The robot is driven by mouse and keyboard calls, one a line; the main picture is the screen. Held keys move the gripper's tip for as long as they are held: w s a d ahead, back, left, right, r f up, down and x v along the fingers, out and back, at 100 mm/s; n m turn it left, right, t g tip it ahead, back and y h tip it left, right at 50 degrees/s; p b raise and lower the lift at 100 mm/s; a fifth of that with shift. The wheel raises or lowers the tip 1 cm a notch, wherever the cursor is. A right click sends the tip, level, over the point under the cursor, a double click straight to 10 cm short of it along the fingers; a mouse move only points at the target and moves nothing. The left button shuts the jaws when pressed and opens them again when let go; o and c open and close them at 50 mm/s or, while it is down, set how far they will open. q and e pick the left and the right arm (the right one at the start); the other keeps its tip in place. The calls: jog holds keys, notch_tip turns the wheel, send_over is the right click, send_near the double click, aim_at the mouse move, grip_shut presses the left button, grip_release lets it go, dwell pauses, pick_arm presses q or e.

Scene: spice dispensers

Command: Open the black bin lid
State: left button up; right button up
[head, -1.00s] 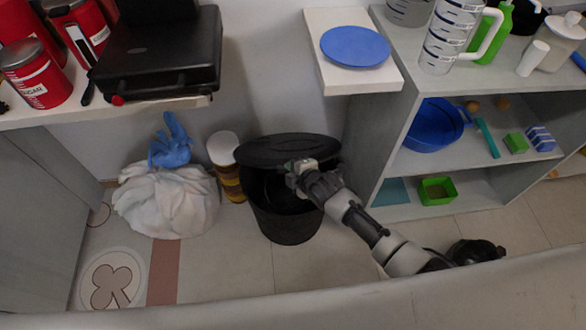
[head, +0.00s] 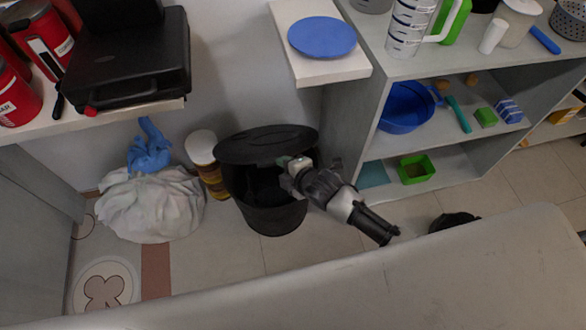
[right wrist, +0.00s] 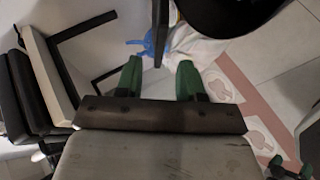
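The black bin (head: 266,222) stands on the floor by the wall. Its black lid (head: 262,143) is raised and tilted, hinged at the back, and the dark inside shows below it. My right gripper (head: 287,170) is at the lid's front edge, over the bin opening. In the right wrist view its green fingertips (right wrist: 160,78) are apart, with a thin dark edge, seemingly the lid (right wrist: 161,30), just beyond the gap. The bin (right wrist: 228,14) shows there at the top. My left gripper (right wrist: 288,167) shows small at the lower right corner, its green tips apart.
A counter with a black grill (head: 135,55) is at upper left.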

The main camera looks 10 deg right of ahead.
jog(key=v, duration=0.4)
